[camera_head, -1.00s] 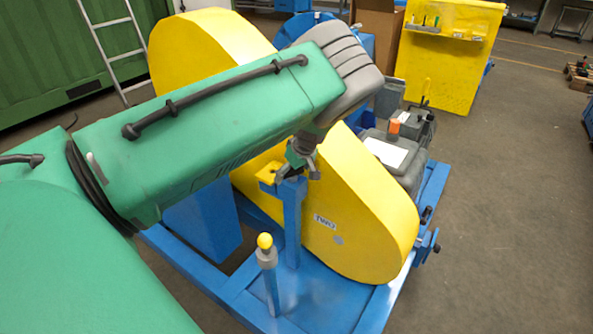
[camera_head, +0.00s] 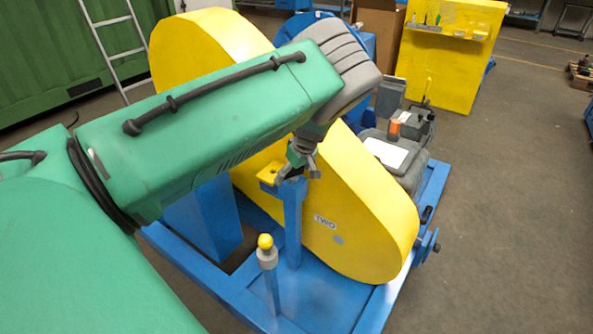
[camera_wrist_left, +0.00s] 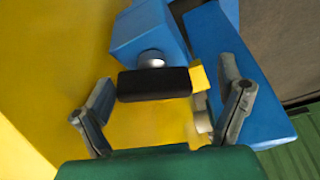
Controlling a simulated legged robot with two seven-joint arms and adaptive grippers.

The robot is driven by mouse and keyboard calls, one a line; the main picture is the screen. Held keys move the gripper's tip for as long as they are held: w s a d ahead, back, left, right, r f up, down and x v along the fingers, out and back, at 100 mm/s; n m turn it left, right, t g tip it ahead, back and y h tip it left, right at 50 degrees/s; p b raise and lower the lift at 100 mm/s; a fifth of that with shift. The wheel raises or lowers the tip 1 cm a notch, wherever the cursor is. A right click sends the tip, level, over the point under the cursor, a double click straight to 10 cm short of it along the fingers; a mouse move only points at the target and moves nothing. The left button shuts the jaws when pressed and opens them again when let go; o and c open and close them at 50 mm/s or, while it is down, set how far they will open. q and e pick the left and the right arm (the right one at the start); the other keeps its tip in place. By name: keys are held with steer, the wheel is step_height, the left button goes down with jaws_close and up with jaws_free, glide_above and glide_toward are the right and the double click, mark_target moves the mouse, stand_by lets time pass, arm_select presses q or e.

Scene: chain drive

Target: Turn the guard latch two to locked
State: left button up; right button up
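The yellow guard marked TWO (camera_head: 368,232) stands on the blue frame. Beside it a blue post (camera_head: 292,225) carries a yellow tab (camera_head: 269,173) at its top. In the left wrist view the latch handle is a black bar (camera_wrist_left: 153,84) on a round metal pivot (camera_wrist_left: 150,60) in front of a blue block, with the yellow tab (camera_wrist_left: 199,76) at its right end. My left gripper (camera_head: 298,174) is at the post's top. In the wrist view its fingers (camera_wrist_left: 166,88) are spread on either side of the black bar, with gaps to it. My right gripper is out of view.
A shorter post with a yellow knob (camera_head: 265,242) stands in front of the blue post. A grey motor unit (camera_head: 395,160) sits behind the guard.

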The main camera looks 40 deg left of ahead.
arm_select(q)
steer(key=shift+w+a+r+p, duration=0.25)
steer(key=shift+r+p, duration=0.25)
steer(key=shift+r, duration=0.05)
steer(key=shift+w+a+r+p, duration=0.2)
steer(key=shift+r+p, duration=0.25)
steer(key=shift+r, duration=0.1)
steer(key=shift+w+d+r+p, duration=0.15)
steer(key=shift+d+r+p, duration=0.05)
steer(key=shift+r+p, duration=0.5)
steer(key=shift+d+r, duration=0.1)
steer(key=shift+r, duration=0.1)
steer(key=s+d+p+v, duration=0.1)
steer(key=s+p+v, duration=0.1)
steer(key=p+v, duration=0.5)
steer(key=v, duration=0.2)
steer(key=shift+d+r+p, duration=0.15)
steer(key=shift+r+p, duration=0.15)
steer(key=shift+p, duration=0.1)
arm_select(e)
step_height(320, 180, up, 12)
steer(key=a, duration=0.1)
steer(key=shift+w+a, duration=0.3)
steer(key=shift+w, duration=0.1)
arm_select(q)
steer(key=shift+d+r, duration=0.1)
steer(key=shift+d, duration=0.1)
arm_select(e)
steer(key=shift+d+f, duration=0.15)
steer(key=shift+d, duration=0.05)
